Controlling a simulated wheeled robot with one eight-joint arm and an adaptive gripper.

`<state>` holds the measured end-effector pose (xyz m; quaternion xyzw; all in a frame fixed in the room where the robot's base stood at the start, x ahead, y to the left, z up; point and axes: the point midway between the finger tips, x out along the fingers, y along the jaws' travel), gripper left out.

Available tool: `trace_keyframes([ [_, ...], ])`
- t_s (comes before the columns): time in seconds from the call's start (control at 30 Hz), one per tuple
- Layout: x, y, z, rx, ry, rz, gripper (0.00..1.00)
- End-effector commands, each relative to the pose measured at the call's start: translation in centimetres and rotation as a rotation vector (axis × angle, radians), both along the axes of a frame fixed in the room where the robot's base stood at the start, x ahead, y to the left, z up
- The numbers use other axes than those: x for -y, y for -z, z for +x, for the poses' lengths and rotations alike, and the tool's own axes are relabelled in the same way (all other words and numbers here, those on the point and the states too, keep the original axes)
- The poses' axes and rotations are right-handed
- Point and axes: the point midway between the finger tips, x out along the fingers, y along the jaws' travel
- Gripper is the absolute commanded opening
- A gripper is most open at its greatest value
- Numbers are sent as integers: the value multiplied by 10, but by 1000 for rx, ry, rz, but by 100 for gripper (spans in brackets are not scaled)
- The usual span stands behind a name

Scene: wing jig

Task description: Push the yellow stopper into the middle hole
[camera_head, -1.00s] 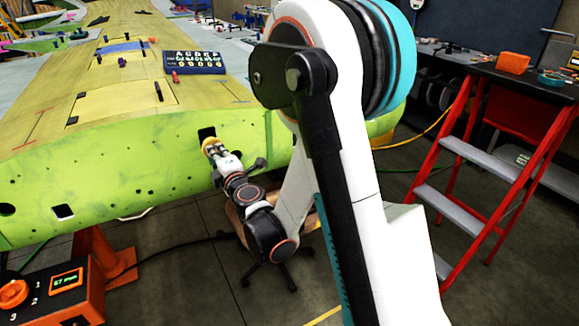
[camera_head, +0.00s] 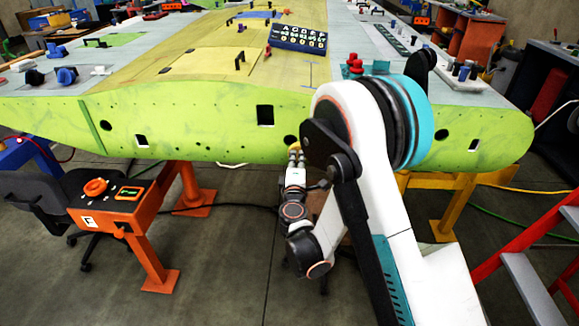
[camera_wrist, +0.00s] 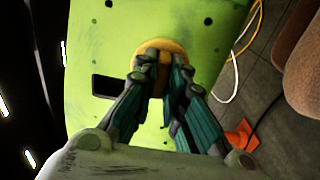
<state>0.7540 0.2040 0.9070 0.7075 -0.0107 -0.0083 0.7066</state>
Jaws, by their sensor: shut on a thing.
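The yellow stopper (camera_wrist: 158,46) is a round disc between my fingertips in the wrist view, in front of the green panel edge. In the head view it is a small yellow spot (camera_head: 294,149) at my gripper's tip. My gripper (camera_wrist: 163,64) is shut on it; in the head view my gripper (camera_head: 296,154) points at the green face (camera_head: 190,118). A dark round hole (camera_head: 291,140) shows just above the tip, with a large square hole (camera_head: 265,115) to its left. I cannot tell whether the stopper touches the panel. The fingers hide part of it.
More round and square holes lie left and right along the green face. An orange stand with a control box (camera_head: 108,198) is at left, a yellow stand (camera_head: 452,205) at right. A red stepladder (camera_head: 535,270) is at the right edge.

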Motion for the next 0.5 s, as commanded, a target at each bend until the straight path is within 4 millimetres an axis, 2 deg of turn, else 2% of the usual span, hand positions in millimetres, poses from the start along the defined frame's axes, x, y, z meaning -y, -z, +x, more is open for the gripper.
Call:
trace_keyframes([
  [0.03, -13, 7, -3, -1, -2, 0, 0],
  [0.17, -28, 17, -7, -4, 4, -2, 0],
  [0.33, -31, 20, -2, -5, 7, -2, 0],
  [0.5, -30, 20, 11, -5, 7, -2, 0],
])
